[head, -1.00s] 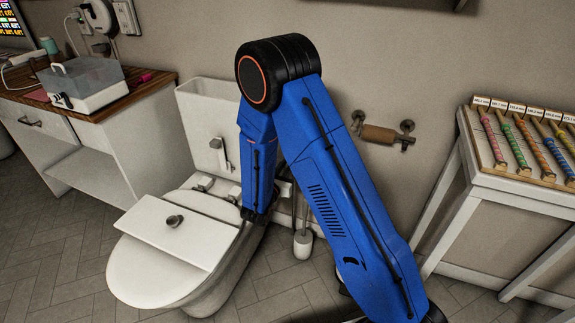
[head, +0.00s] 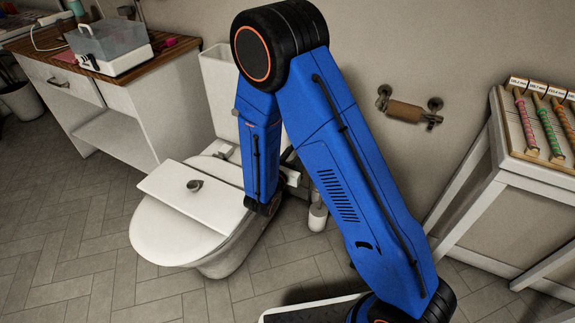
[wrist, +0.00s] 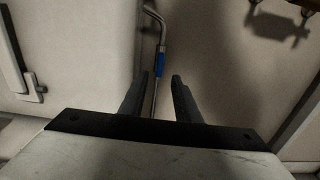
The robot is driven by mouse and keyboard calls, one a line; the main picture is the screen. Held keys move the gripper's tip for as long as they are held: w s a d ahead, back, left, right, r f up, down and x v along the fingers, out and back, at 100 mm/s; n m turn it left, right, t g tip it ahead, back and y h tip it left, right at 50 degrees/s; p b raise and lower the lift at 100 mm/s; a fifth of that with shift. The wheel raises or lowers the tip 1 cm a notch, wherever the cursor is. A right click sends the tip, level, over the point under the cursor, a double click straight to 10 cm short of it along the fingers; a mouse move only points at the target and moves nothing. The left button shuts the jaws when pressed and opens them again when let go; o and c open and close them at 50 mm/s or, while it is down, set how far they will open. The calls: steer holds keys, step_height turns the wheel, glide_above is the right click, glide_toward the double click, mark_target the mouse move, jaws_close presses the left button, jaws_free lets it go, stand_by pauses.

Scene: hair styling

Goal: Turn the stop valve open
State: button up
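In the wrist view, a thin metal pipe with a bent top runs down the wall and carries a blue piece (wrist: 160,66). I cannot tell whether this blue piece is the stop valve's handle. My gripper (wrist: 160,76) is open, its two dark fingers apart with nothing held. The pipe appears between the fingertips in the picture; how far beyond them it is cannot be told, and its lower part is partly hidden by my gripper. In the head view, my blue arm reaches down beside the toilet (head: 180,232), and my gripper and the valve are hidden.
The cistern (head: 215,92) stands against the wall left of my arm. A toilet brush holder (head: 317,217) stands on the floor close to my arm. A paper roll holder (head: 410,111) is on the wall. A white rack table (head: 480,195) is at right, a cabinet (head: 150,120) at left.

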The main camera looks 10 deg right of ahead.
steer(key=v, duration=0.8)
steer(key=shift+s+a, duration=0.2)
steer(key=shift+s, duration=0.1)
steer(key=s+d+r+m+g, duration=0.6)
steer(key=s+d+m+g, duration=0.15)
steer(key=d, duration=0.35)
steer(key=s+d+r+m+g, duration=0.65)
steer(key=d+m, duration=0.25)
steer(key=d, duration=0.2)
steer(key=s+d+r+m+y, duration=0.2)
steer(key=s+m+y, duration=0.3)
steer(key=s, duration=0.4)
steer(key=s+a+r+m+t+y, duration=0.4)
steer(key=s+a+r+m+y, duration=0.1)
steer(key=r+m, duration=0.1)
steer(key=shift+s+a+r+m+y, duration=0.3)
steer(key=shift+s+r+m, duration=0.1)
steer(key=shift+m, duration=0.15)
